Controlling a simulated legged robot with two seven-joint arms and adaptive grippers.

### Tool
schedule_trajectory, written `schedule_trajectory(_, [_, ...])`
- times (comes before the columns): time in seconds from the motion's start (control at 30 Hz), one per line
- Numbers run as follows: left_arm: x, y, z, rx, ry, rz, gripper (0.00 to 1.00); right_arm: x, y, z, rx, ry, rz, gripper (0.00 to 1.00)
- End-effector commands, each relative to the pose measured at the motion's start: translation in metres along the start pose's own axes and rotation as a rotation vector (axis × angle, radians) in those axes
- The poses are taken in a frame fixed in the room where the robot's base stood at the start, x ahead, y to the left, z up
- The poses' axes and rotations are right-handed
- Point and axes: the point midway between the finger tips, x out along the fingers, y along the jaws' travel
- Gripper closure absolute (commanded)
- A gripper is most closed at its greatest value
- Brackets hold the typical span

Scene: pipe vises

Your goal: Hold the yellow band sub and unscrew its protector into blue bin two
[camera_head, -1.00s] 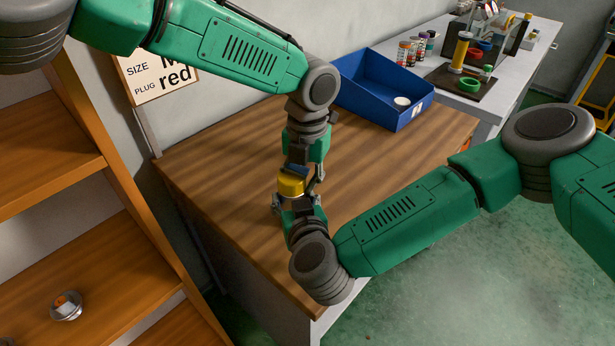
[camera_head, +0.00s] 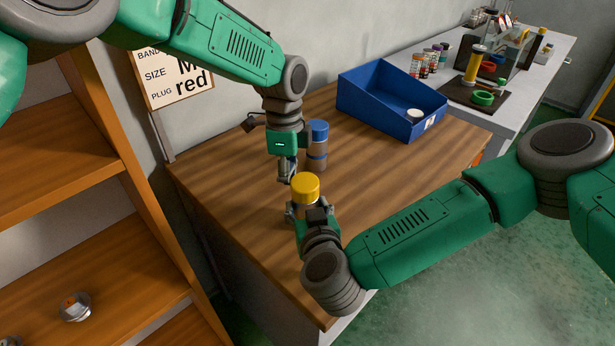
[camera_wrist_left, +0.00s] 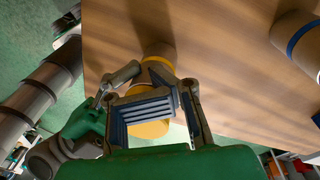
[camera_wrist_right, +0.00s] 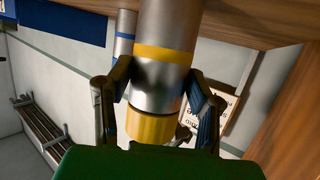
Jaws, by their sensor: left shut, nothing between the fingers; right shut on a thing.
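The metal sub (camera_wrist_right: 158,85) has a yellow band (camera_wrist_right: 165,53) and a yellow protector (camera_wrist_right: 152,126) on its end. In the head view the protector (camera_head: 305,187) faces up. My right gripper (camera_head: 306,212) is shut around the sub's body, below the protector, over the table's front part. My left gripper (camera_head: 286,177) is shut and empty, just behind and left of the protector. In the left wrist view the protector (camera_wrist_left: 150,129) shows partly behind its fingers. The blue bin (camera_head: 360,104) stands on the back right of the table; its label is too small to read.
A blue-capped sub (camera_head: 318,131) stands close behind my left gripper. A white disc (camera_head: 414,115) lies in the bin. A sign (camera_head: 175,84) stands at the table's left, beside wooden shelves (camera_head: 75,150). The table's right middle (camera_head: 385,160) is clear.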

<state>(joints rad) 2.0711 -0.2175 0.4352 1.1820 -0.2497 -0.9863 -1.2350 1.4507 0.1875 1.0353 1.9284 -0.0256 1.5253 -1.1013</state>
Motion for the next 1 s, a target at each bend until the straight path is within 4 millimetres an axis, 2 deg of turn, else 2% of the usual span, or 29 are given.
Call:
schedule_trajectory(0.33, [0.0, 0.026, 0.015, -0.948, 0.065, -0.022, 1.0, -0.002, 0.0, -0.002, 0.005, 0.005, -0.011, 1.0])
schedule_trajectory(1.0, [0.0, 0.024, 0.015, -0.942, 0.071, -0.021, 1.0, -0.003, -0.003, -0.003, 0.003, 0.005, -0.014, 1.0])
